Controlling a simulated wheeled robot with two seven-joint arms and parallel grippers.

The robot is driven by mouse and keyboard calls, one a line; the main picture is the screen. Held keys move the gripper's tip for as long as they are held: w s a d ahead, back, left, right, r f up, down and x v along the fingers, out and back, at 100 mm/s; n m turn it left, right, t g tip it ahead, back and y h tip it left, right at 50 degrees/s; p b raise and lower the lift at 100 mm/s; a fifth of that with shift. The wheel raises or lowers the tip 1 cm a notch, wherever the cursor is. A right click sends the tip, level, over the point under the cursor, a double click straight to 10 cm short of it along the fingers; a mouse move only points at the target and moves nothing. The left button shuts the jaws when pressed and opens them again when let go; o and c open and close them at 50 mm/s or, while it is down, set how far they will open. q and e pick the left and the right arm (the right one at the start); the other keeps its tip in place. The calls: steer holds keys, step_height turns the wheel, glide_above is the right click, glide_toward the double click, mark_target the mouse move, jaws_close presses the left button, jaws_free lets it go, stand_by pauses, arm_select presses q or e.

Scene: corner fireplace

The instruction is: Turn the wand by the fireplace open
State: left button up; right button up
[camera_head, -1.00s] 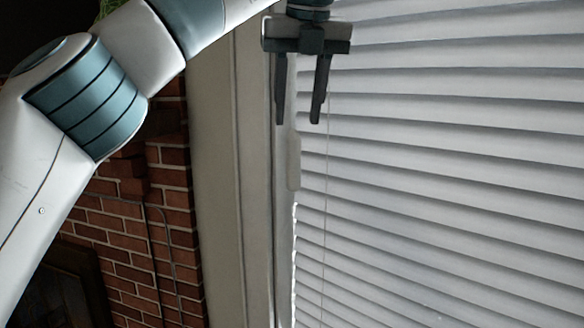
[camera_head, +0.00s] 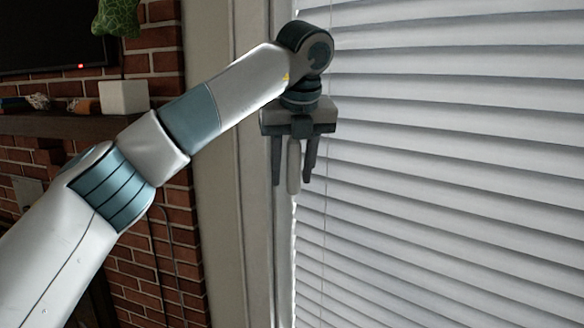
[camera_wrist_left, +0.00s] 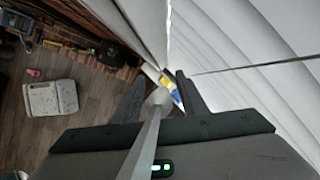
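The wand (camera_head: 294,165) is a pale, slim upright handle hanging at the left edge of the white window blinds (camera_head: 450,170). My left gripper (camera_head: 293,184) points down from above, its two dark fingers apart, one on each side of the wand in the head view. In the left wrist view, the wand (camera_wrist_left: 150,130) runs as a grey rod between the spread fingers of the gripper (camera_wrist_left: 157,85). I see a gap between the fingers and the wand, so the gripper does not appear closed on it. My right gripper is in neither view.
The window frame (camera_head: 225,210) stands just left of the wand. A thin cord (camera_head: 324,230) hangs before the slats on the right. A pale seat (camera_wrist_left: 50,98) stands on the floor.

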arm_select(q)
steer(key=shift+c, duration=0.6)
jaws_close()
